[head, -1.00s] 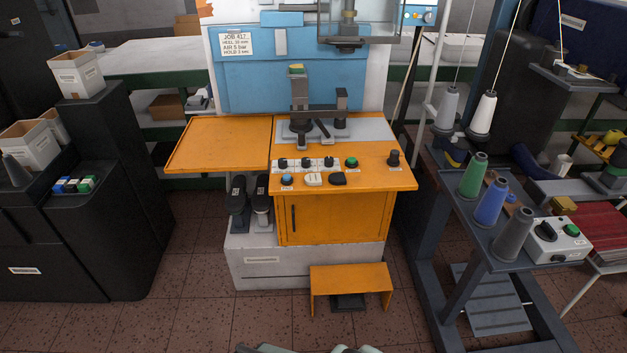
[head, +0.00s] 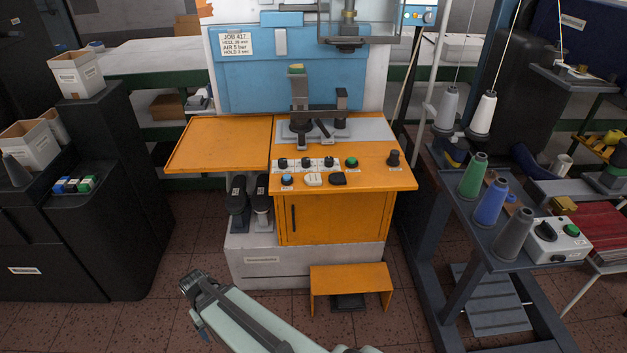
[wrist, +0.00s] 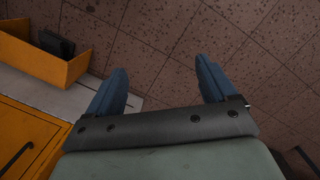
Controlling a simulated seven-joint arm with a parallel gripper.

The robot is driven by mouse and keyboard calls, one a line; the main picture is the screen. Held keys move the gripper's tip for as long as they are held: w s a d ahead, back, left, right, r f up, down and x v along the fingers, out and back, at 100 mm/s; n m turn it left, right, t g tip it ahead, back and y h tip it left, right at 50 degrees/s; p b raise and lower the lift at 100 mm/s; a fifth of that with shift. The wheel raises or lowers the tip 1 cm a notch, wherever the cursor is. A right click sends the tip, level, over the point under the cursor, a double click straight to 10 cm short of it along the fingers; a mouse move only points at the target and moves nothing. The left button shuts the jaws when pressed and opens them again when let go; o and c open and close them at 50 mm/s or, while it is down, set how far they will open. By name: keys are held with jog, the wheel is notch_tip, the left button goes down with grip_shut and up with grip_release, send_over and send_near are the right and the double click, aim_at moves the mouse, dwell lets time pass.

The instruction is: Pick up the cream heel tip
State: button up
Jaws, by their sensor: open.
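The cream heel tip (head: 313,179) appears as a small pale piece at the front edge of the orange bench top (head: 230,145), between a blue round piece and a black piece. It is not in the wrist view. My gripper (wrist: 163,70) is open, its two blue fingers apart with only floor between them. In the head view my arm reaches up from the bottom edge, low in front of the machine, and most of the gripper is hidden. The gripper is well below and to the left of the cream tip, touching nothing.
A black piece (head: 338,179) and a blue round piece (head: 287,180) flank the cream tip. A row of knobs (head: 307,163) lies just behind. A dark upright post (head: 300,95) stands farther back. An orange step (head: 350,277) sits on the floor. The bench's left leaf is clear.

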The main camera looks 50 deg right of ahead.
jog(key=w+d+r+m+h, duration=0.1)
jog(key=w+d+r+m, duration=0.5)
jog(key=d+r, duration=0.4)
jog(key=w+d+r+m+h, duration=0.1)
jog(key=w+d+r+m, duration=0.5)
jog(key=d+r, duration=0.45)
jog(key=s+d+r+m+g+h, duration=0.1)
jog(key=s+d+r+m, duration=0.1)
jog(key=d+r+m, duration=0.7)
jog(key=s+d+r+m+g, duration=0.1)
jog(key=s+d+r+m, duration=0.25)
jog(key=d+r, duration=0.85)
send_near(312, 177)
jog(key=shift+s+f+m, duration=0.2)
jog(key=shift+f, duration=0.4)
jog(key=shift+s+f+m, duration=0.15)
jog(key=shift+s+f, duration=0.1)
jog(key=shift+f, duration=0.4)
jog(key=shift+d+x, duration=0.2)
jog(key=shift+x, duration=2.55)
jog(key=shift+r, duration=0.1)
jog(key=shift+c, duration=0.2)
jog(key=c, duration=1.1)
